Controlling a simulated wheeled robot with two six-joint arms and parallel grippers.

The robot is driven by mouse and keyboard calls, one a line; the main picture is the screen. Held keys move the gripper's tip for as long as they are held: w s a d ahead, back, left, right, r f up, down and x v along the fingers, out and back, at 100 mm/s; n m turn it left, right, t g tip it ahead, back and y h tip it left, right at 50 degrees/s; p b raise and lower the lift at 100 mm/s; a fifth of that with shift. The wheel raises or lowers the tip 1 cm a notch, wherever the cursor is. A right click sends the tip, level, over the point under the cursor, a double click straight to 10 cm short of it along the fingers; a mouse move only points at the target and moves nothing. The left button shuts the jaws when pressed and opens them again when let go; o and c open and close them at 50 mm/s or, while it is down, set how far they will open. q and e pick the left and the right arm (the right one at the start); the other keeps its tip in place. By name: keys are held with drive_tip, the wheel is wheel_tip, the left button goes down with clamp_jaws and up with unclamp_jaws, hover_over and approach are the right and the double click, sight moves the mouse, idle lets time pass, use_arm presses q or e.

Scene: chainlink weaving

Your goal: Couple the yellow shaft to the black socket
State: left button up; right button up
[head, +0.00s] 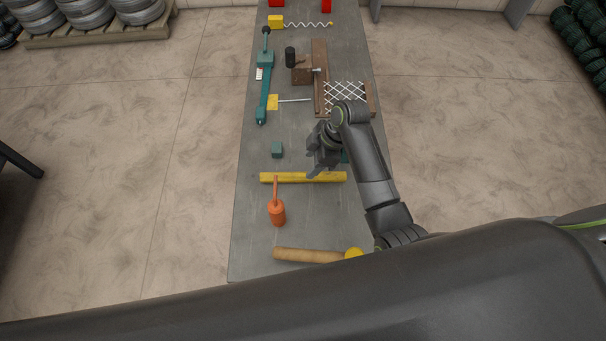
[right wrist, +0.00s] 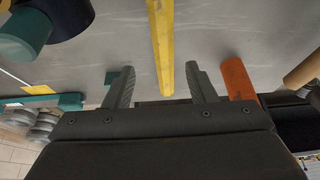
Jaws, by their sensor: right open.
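A long yellow bar (head: 303,177), the likely yellow shaft, lies crosswise on the grey table. My right gripper (head: 317,168) is open above or at the bar's right part. In the right wrist view the yellow bar (right wrist: 161,40) runs between the two spread fingers (right wrist: 159,76), with space on both sides. I cannot tell how high the fingers are above the table. A short black cylinder (head: 290,56) stands beside a brown wooden frame farther up the table; it may be the black socket. My left gripper is not in view.
An orange bottle-like tool (head: 277,213) stands or lies close to the yellow bar; it also shows in the right wrist view (right wrist: 237,80). A tan roll (head: 306,255) lies near the front. White mesh (head: 344,93) is farther back.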

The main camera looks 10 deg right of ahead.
sight(303, 177)
drive_tip(key=shift+a+f, duration=0.1)
drive_tip(key=shift+f, duration=0.3)
drive_tip(key=x, duration=0.4)
drive_tip(key=shift+s+f+p, duration=0.1)
drive_tip(key=shift+s+p, duration=0.2)
drive_tip(key=shift+p, duration=0.1)
drive_tip(key=shift+a+f, duration=0.1)
drive_tip(key=shift+f, duration=0.4)
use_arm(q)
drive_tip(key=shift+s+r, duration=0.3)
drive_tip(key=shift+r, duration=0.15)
use_arm(e)
drive_tip(key=shift+c, duration=0.3)
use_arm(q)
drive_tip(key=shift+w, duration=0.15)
use_arm(e)
drive_tip(key=shift+w+r, duration=0.1)
clamp_jaws()
